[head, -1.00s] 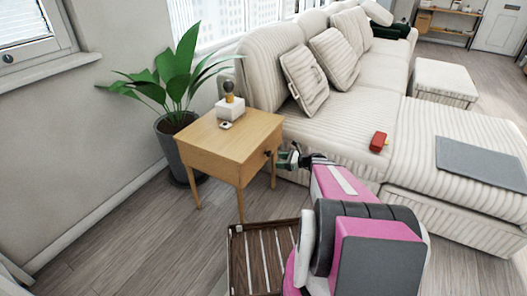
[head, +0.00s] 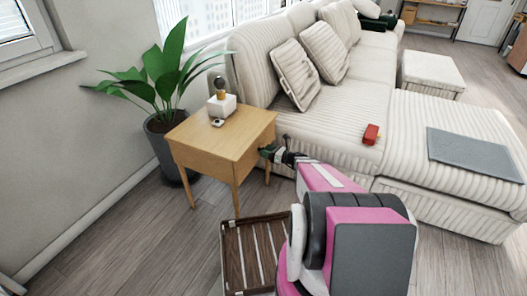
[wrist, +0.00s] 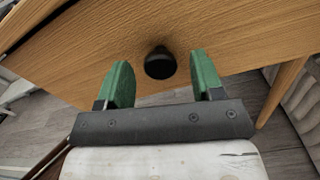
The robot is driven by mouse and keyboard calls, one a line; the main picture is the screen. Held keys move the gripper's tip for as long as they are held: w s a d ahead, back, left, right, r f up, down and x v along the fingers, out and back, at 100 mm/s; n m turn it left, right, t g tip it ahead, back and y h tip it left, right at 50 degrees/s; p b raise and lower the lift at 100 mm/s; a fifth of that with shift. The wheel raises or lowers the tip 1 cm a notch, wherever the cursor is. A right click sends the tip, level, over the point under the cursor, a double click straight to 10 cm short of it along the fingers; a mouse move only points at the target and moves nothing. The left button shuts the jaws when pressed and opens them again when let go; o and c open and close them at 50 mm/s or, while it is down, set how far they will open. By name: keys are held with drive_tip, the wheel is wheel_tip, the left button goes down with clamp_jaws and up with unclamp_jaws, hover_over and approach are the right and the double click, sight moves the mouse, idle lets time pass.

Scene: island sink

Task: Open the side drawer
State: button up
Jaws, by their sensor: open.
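The wooden side table (head: 220,136) stands beside the sofa, its drawer front facing right in the head view. In the wrist view the wooden drawer front (wrist: 222,40) fills the upper part. A round black knob (wrist: 160,63) sits on it. My gripper (wrist: 160,82) is open, with one green finger on each side of the knob. I cannot tell whether the fingers touch the knob. In the head view my gripper (head: 268,150) is at the table's right side, and hides the knob. The drawer looks shut.
A white box-shaped lamp (head: 221,104) stands on the tabletop. The striped sofa (head: 330,125) is close on the right. A slatted wooden tray (head: 231,262) is in front, near my arm.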

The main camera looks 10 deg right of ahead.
drive_tip(key=shift+x, duration=1.05)
clamp_jaws()
drive_tip(key=v, duration=2.9)
drive_tip(key=shift+d, duration=0.15)
drive_tip(key=shift+s+r, duration=0.1)
drive_tip(key=shift+s, duration=0.05)
unclamp_jaws()
drive_tip(key=v, duration=1)
drive_tip(key=shift+s+d, duration=0.2)
drive_tip(key=shift+d, duration=0.1)
